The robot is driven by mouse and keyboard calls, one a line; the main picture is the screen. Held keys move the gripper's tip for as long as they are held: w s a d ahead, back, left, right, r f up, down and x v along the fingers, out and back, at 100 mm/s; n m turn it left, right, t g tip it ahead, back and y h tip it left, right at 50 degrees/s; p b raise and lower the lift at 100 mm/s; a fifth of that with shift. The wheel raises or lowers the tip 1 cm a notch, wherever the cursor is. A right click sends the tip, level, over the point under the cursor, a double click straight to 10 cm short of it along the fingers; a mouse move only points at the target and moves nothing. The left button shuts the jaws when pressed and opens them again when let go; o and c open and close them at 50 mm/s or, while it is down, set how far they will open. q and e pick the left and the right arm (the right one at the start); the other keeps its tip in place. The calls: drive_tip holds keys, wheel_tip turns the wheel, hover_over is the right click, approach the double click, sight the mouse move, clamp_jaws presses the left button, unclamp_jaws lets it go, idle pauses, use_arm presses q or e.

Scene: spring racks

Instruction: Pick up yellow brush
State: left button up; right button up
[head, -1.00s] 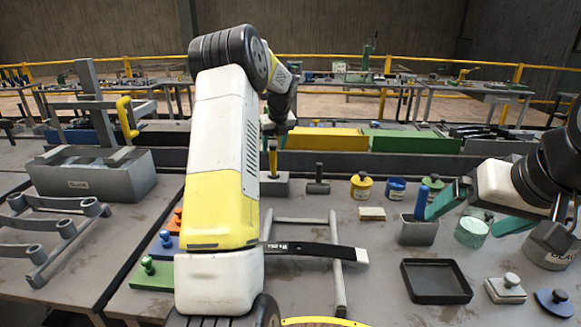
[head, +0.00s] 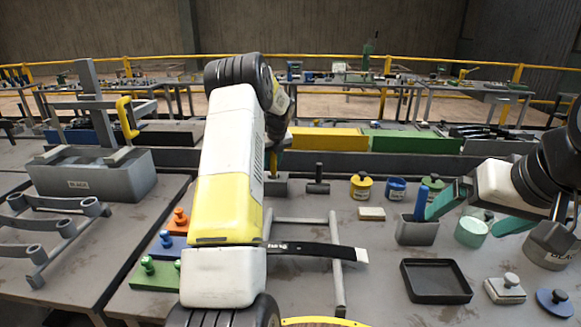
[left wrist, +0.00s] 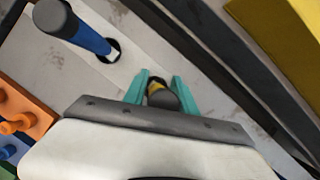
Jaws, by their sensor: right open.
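The yellow brush (left wrist: 157,87) stands upright in a hole of a pale block, its dark end toward the camera in the left wrist view. In the head view a yellow strip of it (head: 274,161) shows beside my left arm, which hides the rest. My left gripper (left wrist: 161,82) has its teal fingers on either side of the brush and looks open; whether they touch it is unclear. In the head view it is mostly hidden behind my arm. My right gripper (head: 480,212) is open over the right of the table, around a mint green pot (head: 471,232).
A blue-handled tool (left wrist: 88,35) stands close to the left of the yellow brush. A grey cup (head: 417,232) holds a blue stick. A black tray (head: 436,282), yellow pot (head: 361,188) and blue pot (head: 396,189) stand on the table. A yellow bin (head: 328,139) is behind.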

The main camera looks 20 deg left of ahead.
use_arm(q)
clamp_jaws()
